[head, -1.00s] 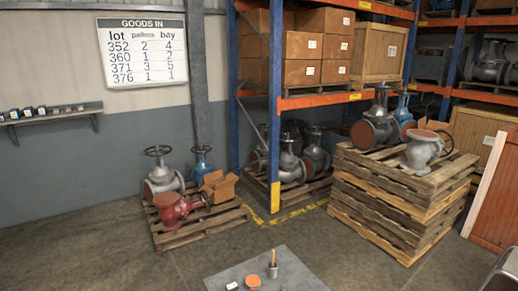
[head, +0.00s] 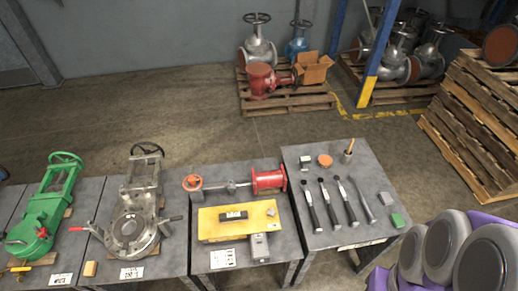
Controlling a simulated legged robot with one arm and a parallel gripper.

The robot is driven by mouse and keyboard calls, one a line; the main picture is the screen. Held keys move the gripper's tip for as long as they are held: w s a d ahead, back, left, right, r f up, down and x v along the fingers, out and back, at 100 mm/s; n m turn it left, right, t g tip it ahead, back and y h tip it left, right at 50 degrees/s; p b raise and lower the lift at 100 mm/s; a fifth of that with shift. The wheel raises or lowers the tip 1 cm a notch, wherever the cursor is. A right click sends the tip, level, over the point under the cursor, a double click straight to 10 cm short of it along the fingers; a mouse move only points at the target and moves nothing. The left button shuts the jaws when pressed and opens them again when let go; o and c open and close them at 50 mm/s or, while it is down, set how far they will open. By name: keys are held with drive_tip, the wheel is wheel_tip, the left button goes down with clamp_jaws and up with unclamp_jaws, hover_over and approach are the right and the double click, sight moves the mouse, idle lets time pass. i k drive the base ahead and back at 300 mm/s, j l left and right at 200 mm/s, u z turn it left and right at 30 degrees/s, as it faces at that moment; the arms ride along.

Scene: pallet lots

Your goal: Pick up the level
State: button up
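No object is plainly recognisable as the level at this size. A short black bar (head: 233,215) with small light marks lies on a yellow slab (head: 211,230) on the middle table, and looks most like it. A grey block (head: 259,246) stands at the slab's front edge, and a small light square piece (head: 271,212) lies on the slab's right part. My gripper is not in view.
A red flanged fitting with a handwheel (head: 268,179) lies behind the slab. The right table (head: 320,241) holds several black-handled tools. Green (head: 42,221) and grey (head: 132,226) valves stand left. Pallets of valves stand behind; open floor lies at back left.

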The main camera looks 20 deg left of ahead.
sight(240, 216)
drive_tip(key=u, duration=1.55)
